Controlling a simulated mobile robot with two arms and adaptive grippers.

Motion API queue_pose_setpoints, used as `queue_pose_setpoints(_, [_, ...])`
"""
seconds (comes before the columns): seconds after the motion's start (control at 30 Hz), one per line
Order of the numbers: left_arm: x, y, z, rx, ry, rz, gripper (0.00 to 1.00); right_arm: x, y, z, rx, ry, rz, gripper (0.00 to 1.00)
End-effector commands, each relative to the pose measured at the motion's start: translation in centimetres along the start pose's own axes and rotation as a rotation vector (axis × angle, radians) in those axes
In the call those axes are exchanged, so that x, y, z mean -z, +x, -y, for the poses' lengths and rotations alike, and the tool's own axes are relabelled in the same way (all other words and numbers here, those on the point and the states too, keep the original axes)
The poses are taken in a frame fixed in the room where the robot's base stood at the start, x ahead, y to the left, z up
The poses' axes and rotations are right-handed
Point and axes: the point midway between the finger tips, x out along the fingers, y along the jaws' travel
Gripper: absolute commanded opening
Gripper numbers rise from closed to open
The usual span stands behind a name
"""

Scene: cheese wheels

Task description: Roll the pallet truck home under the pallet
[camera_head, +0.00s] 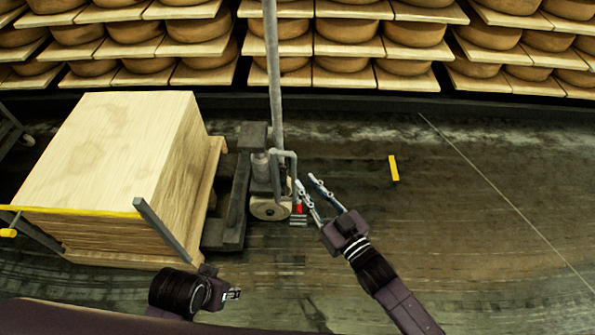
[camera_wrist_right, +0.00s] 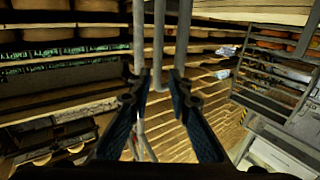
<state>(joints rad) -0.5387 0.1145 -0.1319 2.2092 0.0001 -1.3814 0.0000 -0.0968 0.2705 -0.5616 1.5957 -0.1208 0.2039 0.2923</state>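The pallet truck (camera_head: 268,208) stands left of centre in the head view, with a pale wheel, a grey upright and a bent grey handle bar. Its dark fork end (camera_head: 232,205) lies against the right side of the wooden pallet (camera_head: 214,160); how far it reaches under is hidden. The pallet bears a big pale wooden load (camera_head: 110,145). My right gripper (camera_head: 306,182) is open just right of the bent bar, with no clear contact. In the wrist view grey bars (camera_wrist_right: 158,45) stand between and beside its spread fingers. My left gripper (camera_head: 232,294) is low, near the pallet's front; its fingers are too small to judge.
Shelves of cheese wheels (camera_head: 345,30) line the back. A yellow rail (camera_head: 80,212) with a grey post (camera_head: 162,230) stands at the load's front. A small yellow block (camera_head: 393,168) lies on the floor at right. The floor (camera_head: 480,230) there is otherwise clear.

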Motion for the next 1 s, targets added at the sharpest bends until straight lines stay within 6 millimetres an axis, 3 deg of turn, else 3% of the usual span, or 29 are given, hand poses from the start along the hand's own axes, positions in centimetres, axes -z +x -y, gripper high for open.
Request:
queue_pose_setpoints(0.1, [0.0,0.0,0.0,0.0,0.0,0.001,0.4,-0.1,-2.1,0.0,-0.001,0.001,0.004,0.18])
queue_pose_setpoints(0.3, [-0.1,0.0,0.0,0.0,-0.001,0.001,0.4,-0.1,-3.6,-0.1,-0.002,0.0,0.001,0.18])
queue_pose_setpoints(1.0, [0.0,0.0,0.0,0.0,0.0,0.001,0.4,-0.8,-3.9,-0.8,-0.037,0.004,0.051,0.18])
